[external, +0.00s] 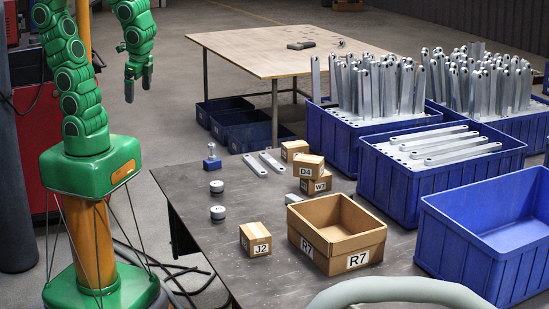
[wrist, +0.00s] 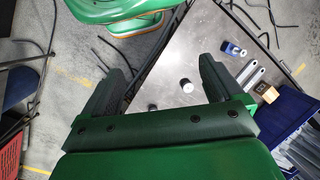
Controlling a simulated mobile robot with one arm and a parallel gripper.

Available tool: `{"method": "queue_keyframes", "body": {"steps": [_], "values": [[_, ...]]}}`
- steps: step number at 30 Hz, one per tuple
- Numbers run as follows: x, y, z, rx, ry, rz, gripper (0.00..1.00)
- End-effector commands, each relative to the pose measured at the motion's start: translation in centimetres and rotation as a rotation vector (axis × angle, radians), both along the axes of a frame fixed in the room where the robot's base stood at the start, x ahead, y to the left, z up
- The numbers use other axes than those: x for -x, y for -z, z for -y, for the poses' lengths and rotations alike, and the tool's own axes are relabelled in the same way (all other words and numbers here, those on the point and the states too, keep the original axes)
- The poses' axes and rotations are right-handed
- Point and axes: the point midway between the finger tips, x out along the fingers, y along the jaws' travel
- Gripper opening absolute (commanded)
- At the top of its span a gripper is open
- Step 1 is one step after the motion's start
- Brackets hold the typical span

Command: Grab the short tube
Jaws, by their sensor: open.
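Two short grey cylinders with pale tops stand on the dark table near its left edge, a rear one (external: 216,187) and a front one (external: 218,212). Either could be the short tube; I cannot tell which, or whether they are hollow. The wrist view shows both, one at right (wrist: 187,85) and one lower left (wrist: 153,107), between and beyond my fingers. My gripper (external: 138,88) is open and empty, hanging above and left of the table in the external view. Its two dark fingers stand wide apart in the wrist view (wrist: 160,68).
A small blue piece (external: 211,163) and two flat metal bars (external: 264,163) lie behind the cylinders. Carton J2 (external: 255,239) and open box R7 (external: 337,250) stand to the right, with blue bins (external: 440,215) beyond. A pale curved shape (external: 400,290) crosses the front.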

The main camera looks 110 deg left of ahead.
Motion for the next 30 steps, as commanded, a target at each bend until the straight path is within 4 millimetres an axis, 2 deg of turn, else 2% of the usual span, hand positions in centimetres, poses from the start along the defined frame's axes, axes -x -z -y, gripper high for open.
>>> {"method": "queue_keyframes", "body": {"steps": [6,15,24,30], "values": [[-3.3,0.6,-4.4,-0.151,0.051,-0.048,0.94],[-7.8,1.2,-9.8,-0.345,0.158,-0.131,0.94],[-13.2,1.7,-14.0,-0.525,0.306,-0.213,0.94],[-17.0,2.5,-16.1,-0.632,0.426,-0.280,0.94]]}}
